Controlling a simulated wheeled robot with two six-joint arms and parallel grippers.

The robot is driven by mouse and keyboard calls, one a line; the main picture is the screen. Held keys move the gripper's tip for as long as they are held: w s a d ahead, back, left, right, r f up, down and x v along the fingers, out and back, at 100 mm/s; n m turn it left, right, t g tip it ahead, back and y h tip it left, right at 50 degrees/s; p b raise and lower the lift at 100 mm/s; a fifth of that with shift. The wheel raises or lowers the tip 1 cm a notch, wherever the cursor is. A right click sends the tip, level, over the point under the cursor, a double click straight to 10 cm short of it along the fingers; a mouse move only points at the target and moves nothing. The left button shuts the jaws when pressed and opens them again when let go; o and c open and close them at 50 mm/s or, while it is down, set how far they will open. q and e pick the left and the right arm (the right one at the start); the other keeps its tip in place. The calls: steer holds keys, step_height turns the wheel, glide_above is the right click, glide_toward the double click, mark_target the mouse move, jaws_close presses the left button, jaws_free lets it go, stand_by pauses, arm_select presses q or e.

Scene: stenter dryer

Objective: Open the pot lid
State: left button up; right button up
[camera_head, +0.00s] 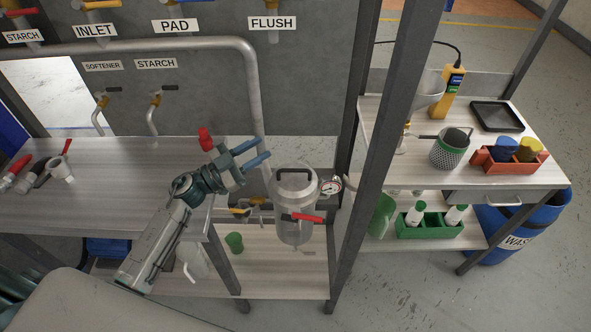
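My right gripper is not in view.
A dark post (373,140) rises just right of the pot. The left bench (100,200) holds pipe fittings. A grey pipe (251,90) runs down behind my gripper. The right bench (400,172) holds a perforated cup (449,153), a red caddy (512,166) and a black tray (497,116).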

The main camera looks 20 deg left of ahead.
mark_target(284, 171)
arm_select(q)
step_height(284, 171, down, 4)
steer(key=s+m+g+h, duration=0.3)
steer(key=m+g, duration=0.2)
steer(key=g, duration=0.5)
steer(key=p+x, duration=0.2)
steer(key=x, duration=0.3)
steer(key=p+x, duration=0.2)
steer(key=x, duration=0.2)
steer(key=shift+w+d+f+p, duration=0.2)
steer(key=shift+w+d+p, duration=0.15)
steer(key=shift+w+d+f, duration=0.1)
steer(key=shift+w+d, duration=0.05)
steer(key=shift+d, duration=0.25)
steer(key=shift+c, duration=0.2)
jaws_close()
